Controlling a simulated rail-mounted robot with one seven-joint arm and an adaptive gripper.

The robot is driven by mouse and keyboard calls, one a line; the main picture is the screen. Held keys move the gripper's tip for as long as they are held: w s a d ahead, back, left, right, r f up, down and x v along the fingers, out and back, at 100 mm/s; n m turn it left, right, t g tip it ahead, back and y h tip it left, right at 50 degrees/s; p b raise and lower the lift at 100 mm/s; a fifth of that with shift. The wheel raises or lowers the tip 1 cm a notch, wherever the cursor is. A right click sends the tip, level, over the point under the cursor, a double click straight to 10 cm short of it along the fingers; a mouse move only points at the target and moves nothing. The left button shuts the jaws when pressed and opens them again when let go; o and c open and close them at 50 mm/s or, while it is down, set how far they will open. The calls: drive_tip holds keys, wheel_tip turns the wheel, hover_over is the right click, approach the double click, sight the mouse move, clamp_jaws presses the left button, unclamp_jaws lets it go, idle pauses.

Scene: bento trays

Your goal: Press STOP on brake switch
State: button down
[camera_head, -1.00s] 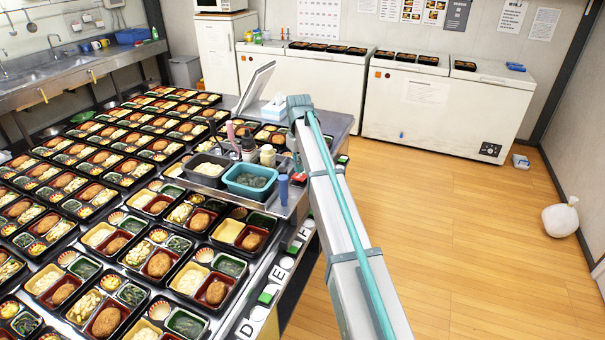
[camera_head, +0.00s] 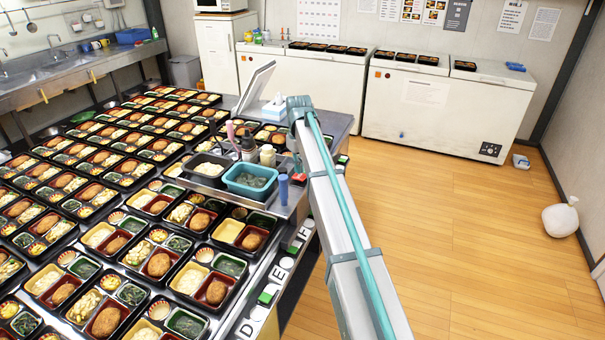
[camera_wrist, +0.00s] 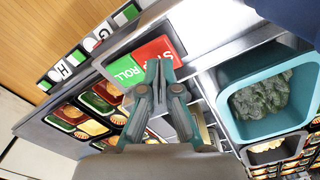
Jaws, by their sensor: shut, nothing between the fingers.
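The brake switch shows in the wrist view as a red STOP pad (camera_wrist: 168,46) beside a green ROLL pad (camera_wrist: 123,72). Part of the red pad's lettering is hidden by my fingers. My gripper (camera_wrist: 159,68) is shut and empty. Its fingertips overlap the lower edge of the red pad in the wrist view, close to the border with the green one. I cannot tell whether they touch the pad or hover above it. In the head view, a small red patch (camera_head: 299,178) shows at the table edge beside my arm, which hides my gripper.
A teal tub (camera_wrist: 268,95) of dark green food stands to the right of the switch in the wrist view. A blue bottle (camera_head: 283,189) stands near the table edge. Bento trays fill the table. Lettered tiles (camera_head: 287,262) line its front edge. The floor at right is mostly clear.

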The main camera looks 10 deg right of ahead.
sight(299, 176)
drive_tip(key=shift+f+b, duration=0.35)
drive_tip(key=shift+f, duration=0.85)
idle(0.6)
drive_tip(key=shift+r+p, duration=2)
drive_tip(key=shift+r, duration=1.55)
